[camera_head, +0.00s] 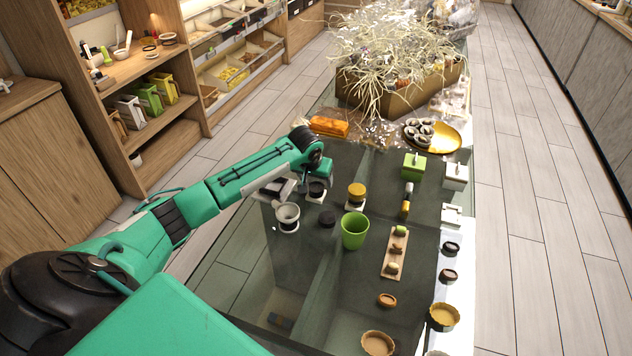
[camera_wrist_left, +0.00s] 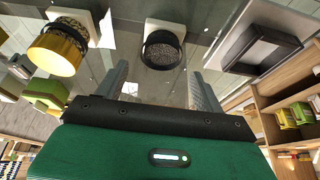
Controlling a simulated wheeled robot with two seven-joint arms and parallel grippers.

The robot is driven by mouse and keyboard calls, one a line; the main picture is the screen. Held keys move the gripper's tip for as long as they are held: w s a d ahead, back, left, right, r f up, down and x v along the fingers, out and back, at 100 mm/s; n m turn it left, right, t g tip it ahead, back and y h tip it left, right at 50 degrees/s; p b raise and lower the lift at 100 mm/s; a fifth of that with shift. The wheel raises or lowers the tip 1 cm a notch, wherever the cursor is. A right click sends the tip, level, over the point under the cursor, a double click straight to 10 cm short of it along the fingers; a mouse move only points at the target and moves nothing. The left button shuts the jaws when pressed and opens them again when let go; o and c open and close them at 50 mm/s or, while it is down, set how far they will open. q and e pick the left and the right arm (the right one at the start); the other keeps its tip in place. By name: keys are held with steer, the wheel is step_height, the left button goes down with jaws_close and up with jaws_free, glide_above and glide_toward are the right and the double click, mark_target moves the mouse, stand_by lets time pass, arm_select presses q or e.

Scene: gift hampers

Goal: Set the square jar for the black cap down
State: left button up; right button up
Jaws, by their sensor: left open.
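My left gripper (camera_head: 318,178) is open, with its two fingers apart in the left wrist view (camera_wrist_left: 158,85). Ahead of the gap stands a dark-rimmed jar (camera_head: 317,189) with speckled dark contents on a white square base; it also shows in the left wrist view (camera_wrist_left: 163,52). It looks round, and contact with the fingers cannot be told. A square dark-rimmed container (camera_wrist_left: 262,52) on a white base is at the right of the wrist view, and left of the gripper in the head view (camera_head: 279,189). A flat black disc like a cap (camera_head: 327,219) lies nearer on the glass table.
A yellow jar (camera_head: 357,192) stands just right of the gripper. A white cup (camera_head: 287,218) and a green cup (camera_head: 355,231) stand nearer. A wooden board (camera_head: 395,254) holds small items. An orange packet (camera_head: 329,126) lies behind. The glass table's front left is clear.

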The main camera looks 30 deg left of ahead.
arm_select(q)
steer(key=v, duration=1)
steer(key=shift+s+b, duration=0.15)
steer(key=shift+b, duration=0.25)
